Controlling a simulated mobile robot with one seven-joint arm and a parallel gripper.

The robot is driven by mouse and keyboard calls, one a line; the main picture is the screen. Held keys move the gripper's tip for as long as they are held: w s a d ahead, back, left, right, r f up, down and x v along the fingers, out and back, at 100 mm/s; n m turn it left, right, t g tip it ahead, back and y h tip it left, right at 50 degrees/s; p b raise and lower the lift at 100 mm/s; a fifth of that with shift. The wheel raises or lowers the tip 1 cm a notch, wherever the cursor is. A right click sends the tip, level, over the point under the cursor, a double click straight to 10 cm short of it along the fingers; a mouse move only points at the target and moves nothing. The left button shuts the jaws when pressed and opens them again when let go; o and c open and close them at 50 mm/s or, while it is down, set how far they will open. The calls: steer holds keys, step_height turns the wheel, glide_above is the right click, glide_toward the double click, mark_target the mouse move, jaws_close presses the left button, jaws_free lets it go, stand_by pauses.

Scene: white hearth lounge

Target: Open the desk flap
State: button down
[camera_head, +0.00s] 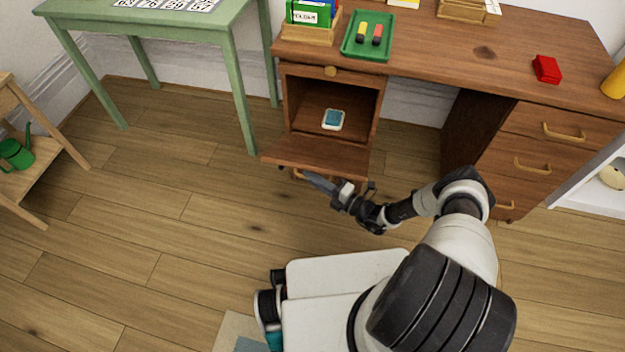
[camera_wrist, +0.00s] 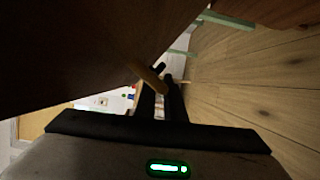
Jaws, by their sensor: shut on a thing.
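The desk flap (camera_head: 318,153) is a brown wooden panel at the front of the desk's left pedestal. It is swung down and out, roughly level, and the compartment behind it is open. Inside lies a small white and blue item (camera_head: 333,119). My gripper (camera_head: 309,178) is at the flap's outer edge, low and a little under it. In the wrist view, my gripper's dark fingers (camera_wrist: 163,84) are shut on the yellowish flap handle (camera_wrist: 148,76). The dark flap (camera_wrist: 80,55) fills the upper left there. Part of the handle is hidden by the fingers.
The desk top (camera_head: 450,50) holds a green tray (camera_head: 348,48), a red block (camera_head: 547,69) and a yellow object (camera_head: 615,82). Drawers (camera_head: 535,160) stand at right. A green table (camera_head: 150,25) and wooden stand (camera_head: 35,165) are at left. Floor (camera_head: 170,240) is clear between.

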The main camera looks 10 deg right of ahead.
steer(key=shift+f, duration=0.1)
steer(key=c, duration=1.8)
jaws_free()
steer(key=shift+c, duration=0.2)
steer(key=shift+s, duration=0.1)
